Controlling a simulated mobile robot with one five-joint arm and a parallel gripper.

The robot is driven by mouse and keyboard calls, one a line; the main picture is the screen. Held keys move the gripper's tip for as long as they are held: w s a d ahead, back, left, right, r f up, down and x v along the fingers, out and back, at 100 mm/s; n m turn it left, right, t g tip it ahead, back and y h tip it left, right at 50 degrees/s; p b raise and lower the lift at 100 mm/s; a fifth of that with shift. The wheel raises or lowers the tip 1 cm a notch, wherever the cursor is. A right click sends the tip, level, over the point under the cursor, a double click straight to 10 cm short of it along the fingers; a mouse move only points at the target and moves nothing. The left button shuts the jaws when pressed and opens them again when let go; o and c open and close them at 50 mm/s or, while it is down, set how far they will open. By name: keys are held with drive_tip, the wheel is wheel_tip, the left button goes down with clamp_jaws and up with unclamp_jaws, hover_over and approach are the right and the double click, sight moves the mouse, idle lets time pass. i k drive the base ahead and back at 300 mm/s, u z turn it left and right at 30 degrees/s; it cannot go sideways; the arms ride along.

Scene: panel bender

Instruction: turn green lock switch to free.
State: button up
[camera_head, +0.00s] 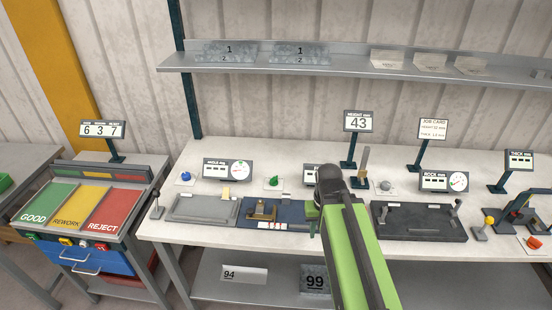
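The green lock switch (274,181) is a small green knob on a pale square plate. It sits toward the back of the white bench, left of my arm and between two gauge boxes. Its marks are too small to read, so I cannot tell its setting. My green and black arm rises from the bottom edge and bends at a dark joint right of the switch. A short green part of it shows left of the joint. My gripper's fingers are hidden behind the arm, and nothing of mine is seen touching the switch.
Similar blue (185,176), grey (386,185) and red (534,242) knobs sit along the bench (170,228). A grey fixture (195,209), a blue fixture (283,213) and a black fixture (415,222) lie in front. Sign posts and a shelf (340,67) stand behind.

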sight(274, 182)
drive_tip(key=u, duration=0.15)
drive_tip(key=i, duration=0.75)
drive_tip(key=u, duration=2.55)
drive_tip(key=k, duration=0.7)
drive_tip(key=z, duration=0.1)
drive_tip(key=i, duration=0.65)
drive_tip(key=u, duration=0.05)
